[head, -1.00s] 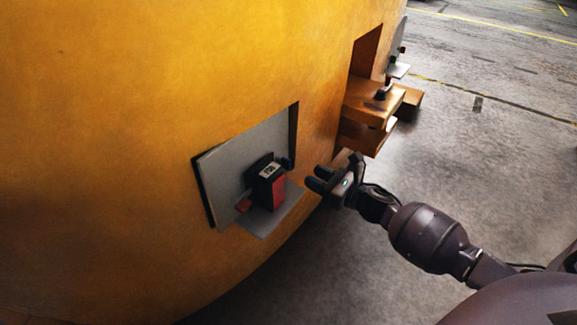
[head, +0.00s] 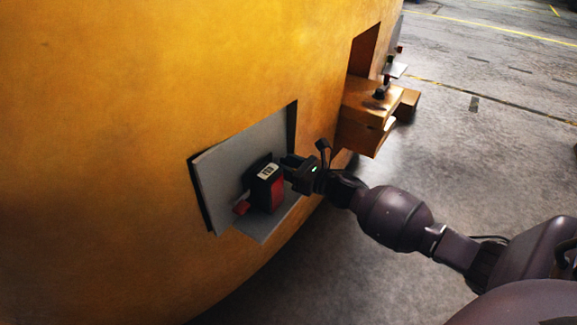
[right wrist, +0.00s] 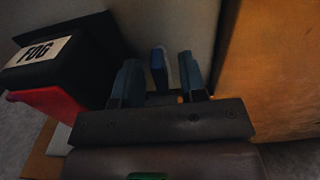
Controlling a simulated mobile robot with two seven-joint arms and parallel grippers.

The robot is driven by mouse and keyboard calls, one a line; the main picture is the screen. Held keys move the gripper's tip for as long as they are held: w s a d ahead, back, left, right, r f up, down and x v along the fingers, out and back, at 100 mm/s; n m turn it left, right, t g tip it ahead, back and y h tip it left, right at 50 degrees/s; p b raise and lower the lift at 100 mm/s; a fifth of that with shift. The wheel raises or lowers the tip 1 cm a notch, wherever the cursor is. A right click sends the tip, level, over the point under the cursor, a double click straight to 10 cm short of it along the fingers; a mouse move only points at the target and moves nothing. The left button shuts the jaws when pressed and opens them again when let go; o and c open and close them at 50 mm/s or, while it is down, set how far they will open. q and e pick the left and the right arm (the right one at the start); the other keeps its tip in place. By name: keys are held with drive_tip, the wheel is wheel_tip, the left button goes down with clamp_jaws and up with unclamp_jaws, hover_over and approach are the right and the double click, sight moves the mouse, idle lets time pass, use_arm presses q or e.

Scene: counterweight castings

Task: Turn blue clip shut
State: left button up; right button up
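The blue clip (right wrist: 158,68) shows in the right wrist view as a small upright blue tab beside a pale strip, against the grey plate. My right gripper (head: 288,164) is open. Its two blue-grey fingers stand on either side of the clip, with a visible gap on both sides. In the head view the fingers cover the clip, at the right side of a black and red box (head: 268,188). The box has a white label, which reads "FOG" in the wrist view (right wrist: 38,50). My left gripper is not in view.
The box sits on a grey plate with a ledge (head: 222,170), in a recess of a large yellow casting (head: 120,90). A red clip (head: 241,207) is at the box's left side. An orange block (head: 365,118) juts out beyond my gripper. Open floor lies to the right.

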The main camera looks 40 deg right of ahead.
clamp_jaws()
